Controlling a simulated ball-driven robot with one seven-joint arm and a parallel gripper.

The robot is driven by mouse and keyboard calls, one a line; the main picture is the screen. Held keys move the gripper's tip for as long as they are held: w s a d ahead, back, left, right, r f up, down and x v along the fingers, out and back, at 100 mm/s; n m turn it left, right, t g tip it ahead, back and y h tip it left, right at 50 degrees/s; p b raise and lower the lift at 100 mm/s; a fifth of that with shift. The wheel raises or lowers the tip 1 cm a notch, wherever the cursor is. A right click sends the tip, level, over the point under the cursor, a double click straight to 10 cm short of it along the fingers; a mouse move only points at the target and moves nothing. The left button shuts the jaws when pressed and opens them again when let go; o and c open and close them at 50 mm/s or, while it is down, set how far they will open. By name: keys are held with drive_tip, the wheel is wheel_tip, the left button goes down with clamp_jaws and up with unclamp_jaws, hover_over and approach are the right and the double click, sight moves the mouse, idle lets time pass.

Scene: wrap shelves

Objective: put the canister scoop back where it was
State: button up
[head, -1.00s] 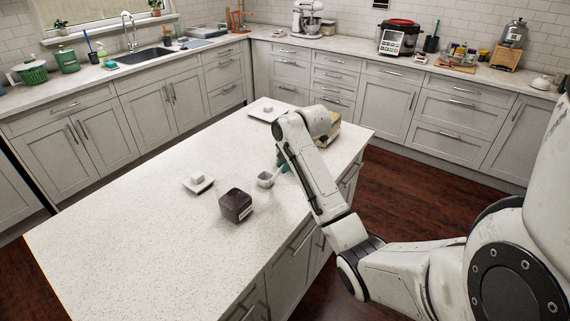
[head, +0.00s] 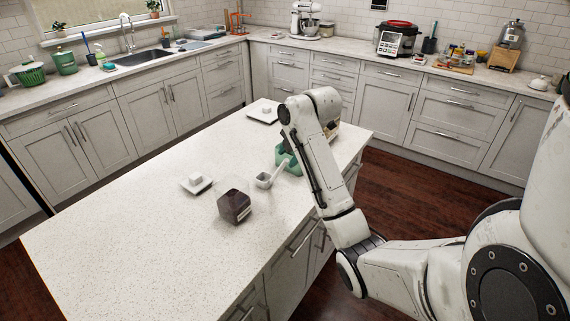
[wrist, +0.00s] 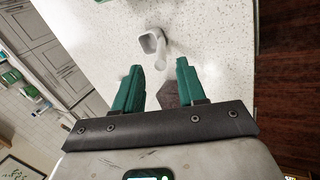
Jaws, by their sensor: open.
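The white scoop (head: 264,180) rests on the island top, its handle slanting up to the right toward my gripper. In the wrist view the scoop (wrist: 151,43) shows beyond the fingertips, its handle pointing back toward the gap. My gripper (wrist: 159,72) has two green fingers spread apart with nothing held between them. In the head view the gripper (head: 288,160) is just right of and beyond the scoop. The canister (head: 235,205), a clear box with dark brown contents, stands nearer and left of the scoop.
White lidded pieces lie on the island, one left of the scoop (head: 197,183) and one at the far end (head: 263,112). A box (head: 333,130) is partly hidden behind my arm. The near left of the island top (head: 130,240) is clear.

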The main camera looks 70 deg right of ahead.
drive_tip(key=p+v, duration=0.1)
drive_tip(key=v, duration=0.5)
drive_tip(key=shift+s+r, duration=0.1)
drive_tip(key=shift+s, duration=0.05)
idle(1.2)
